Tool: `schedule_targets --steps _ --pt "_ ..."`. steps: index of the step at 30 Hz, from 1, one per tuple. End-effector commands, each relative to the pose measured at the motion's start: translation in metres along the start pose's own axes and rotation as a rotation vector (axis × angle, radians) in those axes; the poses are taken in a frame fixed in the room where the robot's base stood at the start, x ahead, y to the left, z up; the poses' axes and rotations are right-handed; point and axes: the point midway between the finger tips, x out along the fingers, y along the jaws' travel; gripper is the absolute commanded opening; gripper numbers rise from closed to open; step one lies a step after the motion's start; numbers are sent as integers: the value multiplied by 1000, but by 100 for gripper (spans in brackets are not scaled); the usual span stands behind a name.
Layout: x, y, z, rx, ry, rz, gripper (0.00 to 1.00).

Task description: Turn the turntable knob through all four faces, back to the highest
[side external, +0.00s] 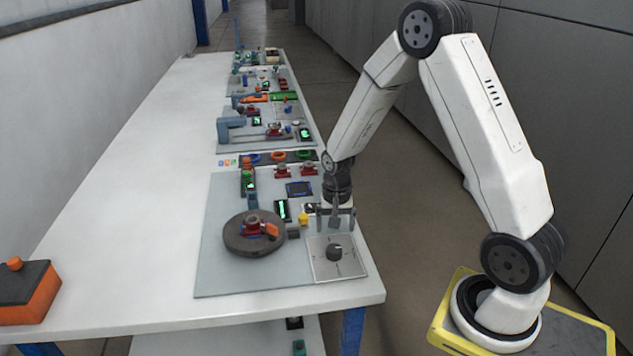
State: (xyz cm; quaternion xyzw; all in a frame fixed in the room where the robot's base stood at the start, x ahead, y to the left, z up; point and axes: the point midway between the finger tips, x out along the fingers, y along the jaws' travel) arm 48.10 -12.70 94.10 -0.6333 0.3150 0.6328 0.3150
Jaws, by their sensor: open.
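The turntable knob (334,252) is a small dark knob on a light square plate (351,266) at the front right of the grey board. The turntable (243,243) is a dark round disc to the left of the plate. It carries a small red and grey fixture (254,226) with an orange part on its right side. My gripper (336,224) points down above the knob, with its fingers apart and nothing seen between them. From this angle I cannot tell the exact gap between fingertips and knob. The knob's pointer direction is too small to read.
A green-lit display (283,211), a yellow part (303,219) and a dark block (293,233) stand close left of my gripper. More stations line the table behind. An orange box (30,296) sits at the left front. The table's left side (130,200) is clear.

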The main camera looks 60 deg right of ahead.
Motion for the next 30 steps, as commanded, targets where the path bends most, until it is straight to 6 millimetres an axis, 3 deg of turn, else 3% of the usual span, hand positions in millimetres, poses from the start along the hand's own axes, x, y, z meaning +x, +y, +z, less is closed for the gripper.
schedule_targets --steps 13,19,30 --pt "0 0 0 559 0 1 98" --pt "0 0 0 645 -1 1 98" --pt "5 0 0 648 -1 1 98"
